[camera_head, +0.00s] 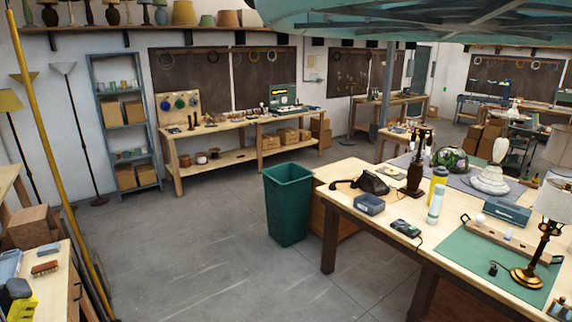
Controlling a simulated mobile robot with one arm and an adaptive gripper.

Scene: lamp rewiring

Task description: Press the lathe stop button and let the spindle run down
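I cannot make out a lathe, its stop button or a spindle for certain. A green boxy device (283,96) with a pale front stands on the long workbench (225,128) at the back wall; it is too small to tell what it is. A blue-grey piece of equipment (474,107) stands at the far right back, also too small to identify. My gripper is not in view.
A green bin (288,204) stands on the floor left of a wooden table (347,207) holding a telephone (373,183), bottles and a brass lamp (540,250). Blue shelves (124,120) stand at the back left. A yellow pole (50,150) leans at left. The grey floor (190,250) between is clear.

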